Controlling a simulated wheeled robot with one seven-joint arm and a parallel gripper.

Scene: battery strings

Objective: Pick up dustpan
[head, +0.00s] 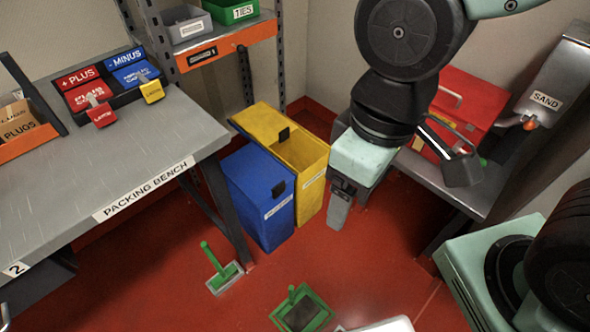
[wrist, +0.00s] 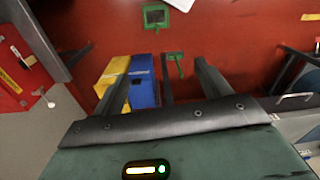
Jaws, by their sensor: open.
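The likely dustpan (head: 304,312), a green-framed dark pan with an upright green handle, rests on the red floor at the bottom centre of the head view. It also shows in the wrist view (wrist: 157,18) at the top centre. A second green-handled tool (head: 225,276), perhaps a brush, stands on a pale base nearer the bench; the wrist view shows it too (wrist: 176,62). My gripper (head: 339,210) points down above the floor, in front of the bins and apart from both tools. In the wrist view its two fingers (wrist: 162,70) are spread with nothing held between them.
A grey side bench (head: 445,180) with a red box is at right. Open red floor lies between.

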